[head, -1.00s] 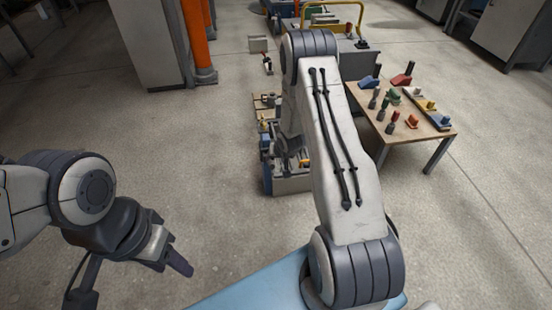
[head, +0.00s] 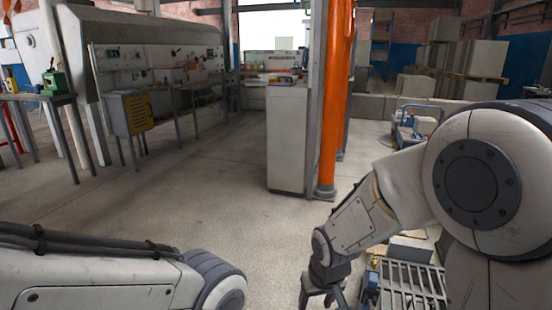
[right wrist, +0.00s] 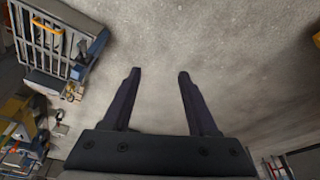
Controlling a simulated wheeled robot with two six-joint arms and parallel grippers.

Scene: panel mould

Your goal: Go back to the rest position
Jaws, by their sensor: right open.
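My right gripper (right wrist: 158,76) is open in the right wrist view, with its two dark fingers apart and nothing between them. Bare concrete floor shows beyond the fingertips. In the head view my right arm (head: 360,215) reaches in from the right and bends down, and its wrist end hangs at the bottom edge, partly cut off. My left arm (head: 110,280) crosses the lower left of the head view. Its gripper is outside the picture.
A cart with a slatted top (head: 405,285) stands close to my right arm. A slatted rack (right wrist: 50,45) shows upper left in the wrist view. An orange pillar (head: 336,90) and grey cabinet (head: 288,140) stand ahead. The middle floor is clear.

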